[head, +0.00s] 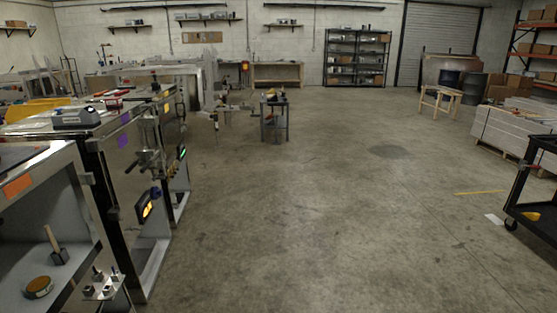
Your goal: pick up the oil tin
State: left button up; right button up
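I cannot make out anything that is surely the oil tin. A low round object with a brown top (38,287) lies on the grey surface inside the open metal unit at the lower left; it may be a tin or a roll. A small yellow item (532,215) is on the lower shelf of the black cart at the right edge, too small to tell. Neither of my grippers is in view.
A metal unit (84,190) fills the left side, with a grey device (77,117) on top and a mallet (54,246) inside. The black cart (512,210) stands right. A small stand (274,118) and a wooden stool (440,103) stand farther back. The middle floor is clear.

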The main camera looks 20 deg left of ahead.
aim_at(41, 287)
jog(key=j+u, duration=0.15)
jog(key=u, duration=2.2)
